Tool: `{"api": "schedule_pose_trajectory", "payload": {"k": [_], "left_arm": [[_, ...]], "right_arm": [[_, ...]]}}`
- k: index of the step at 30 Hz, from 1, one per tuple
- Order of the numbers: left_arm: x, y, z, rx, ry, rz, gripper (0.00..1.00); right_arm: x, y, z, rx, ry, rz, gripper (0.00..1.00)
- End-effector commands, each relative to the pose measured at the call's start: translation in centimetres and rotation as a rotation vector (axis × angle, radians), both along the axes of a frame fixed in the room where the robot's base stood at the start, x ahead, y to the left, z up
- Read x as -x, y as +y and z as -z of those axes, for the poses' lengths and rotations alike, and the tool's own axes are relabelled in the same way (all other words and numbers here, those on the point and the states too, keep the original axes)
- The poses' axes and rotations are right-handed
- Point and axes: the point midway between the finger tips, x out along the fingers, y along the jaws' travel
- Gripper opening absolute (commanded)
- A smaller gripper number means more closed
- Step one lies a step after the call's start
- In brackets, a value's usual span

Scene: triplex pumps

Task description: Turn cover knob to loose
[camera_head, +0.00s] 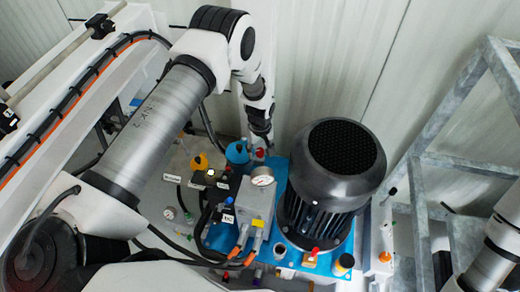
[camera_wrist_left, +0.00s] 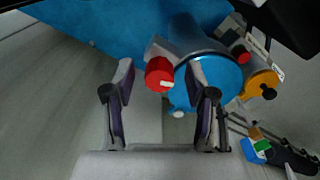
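A red knob (camera_wrist_left: 159,74) with a small pale mark shows in the left wrist view, on a grey fitting beside a round blue part (camera_wrist_left: 212,78). I take it as the cover knob; no label for loose can be read. My left gripper (camera_wrist_left: 160,84) is open, with one finger to each side of the red knob in the picture. I cannot tell if either finger touches it. In the head view my left gripper (camera_head: 262,140) points down just above a small red knob (camera_head: 260,154), whose surroundings it partly hides. My right gripper is out of view.
A black motor (camera_head: 328,190) stands right of the left gripper. A pressure gauge (camera_head: 262,177), grey block (camera_head: 256,203), black hoses and a yellow knob (camera_head: 199,162) crowd the area. A metal frame (camera_head: 430,165) stands at right, a pale wall (camera_head: 330,60) behind.

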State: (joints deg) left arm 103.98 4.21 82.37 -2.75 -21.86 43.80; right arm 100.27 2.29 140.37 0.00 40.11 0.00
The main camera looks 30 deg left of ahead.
Motion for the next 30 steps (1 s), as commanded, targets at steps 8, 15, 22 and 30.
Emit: {"api": "schedule_pose_trajectory", "payload": {"k": [8, 15, 22, 30], "left_arm": [[-0.3, 0.0, -1.3, 0.000, -0.006, 0.000, 0.56], [-0.2, 0.0, -6.9, 0.000, -0.006, 0.001, 0.56], [-0.2, 0.0, -11.3, 0.000, -0.003, 0.000, 0.56], [-0.1, 0.0, -12.0, -0.001, 0.001, 0.000, 0.56]], "right_arm": [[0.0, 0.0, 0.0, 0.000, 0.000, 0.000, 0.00], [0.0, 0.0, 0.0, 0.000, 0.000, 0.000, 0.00], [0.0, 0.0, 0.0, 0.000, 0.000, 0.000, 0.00], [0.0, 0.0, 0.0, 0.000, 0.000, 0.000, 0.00]]}}
